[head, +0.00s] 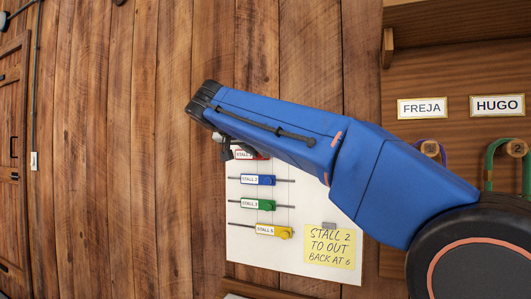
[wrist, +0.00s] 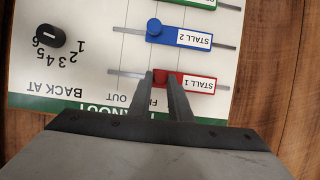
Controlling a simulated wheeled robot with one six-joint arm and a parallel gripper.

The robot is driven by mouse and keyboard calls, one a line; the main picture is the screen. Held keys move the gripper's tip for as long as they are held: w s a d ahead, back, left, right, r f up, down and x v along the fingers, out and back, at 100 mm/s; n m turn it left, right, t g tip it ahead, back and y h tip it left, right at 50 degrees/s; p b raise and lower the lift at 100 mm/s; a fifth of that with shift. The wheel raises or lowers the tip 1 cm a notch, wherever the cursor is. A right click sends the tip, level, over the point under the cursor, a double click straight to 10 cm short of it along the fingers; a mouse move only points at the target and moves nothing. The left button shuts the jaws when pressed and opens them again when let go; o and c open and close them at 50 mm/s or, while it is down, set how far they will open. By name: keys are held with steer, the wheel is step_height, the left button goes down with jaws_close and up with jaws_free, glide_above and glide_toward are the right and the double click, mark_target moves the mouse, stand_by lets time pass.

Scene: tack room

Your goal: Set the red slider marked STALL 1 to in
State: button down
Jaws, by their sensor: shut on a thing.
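The red slider marked STALL 1 (wrist: 199,84) sits on its horizontal rail on the white board. In the wrist view, which is upside down, my gripper (wrist: 161,77) is shut on its red knob, one finger on each side. The knob is close to the column line whose label is partly hidden by my fingers; the OUT label is further left. In the head view the red slider (head: 244,155) shows only in part, below my gripper (head: 226,150), with my blue arm covering the board's top.
The blue STALL 2 slider (head: 259,180), the green slider (head: 257,204) and the yellow slider (head: 272,231) sit on rails below. A yellow note (head: 329,246) is at the board's lower right. A black dial (wrist: 50,38) is beside the rails. Wood wall is clear to the left.

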steer(key=shift+w+a+r, duration=0.1)
steer(key=shift+w+a, duration=0.2)
steer(key=shift+a, duration=0.6)
steer(key=shift+w+a, duration=0.3)
steer(key=shift+a, duration=0.55)
steer(key=c, duration=1.6)
jaws_free()
steer(key=shift+a, duration=0.15)
steer(key=v, duration=1.7)
steer(key=shift+s, duration=0.2)
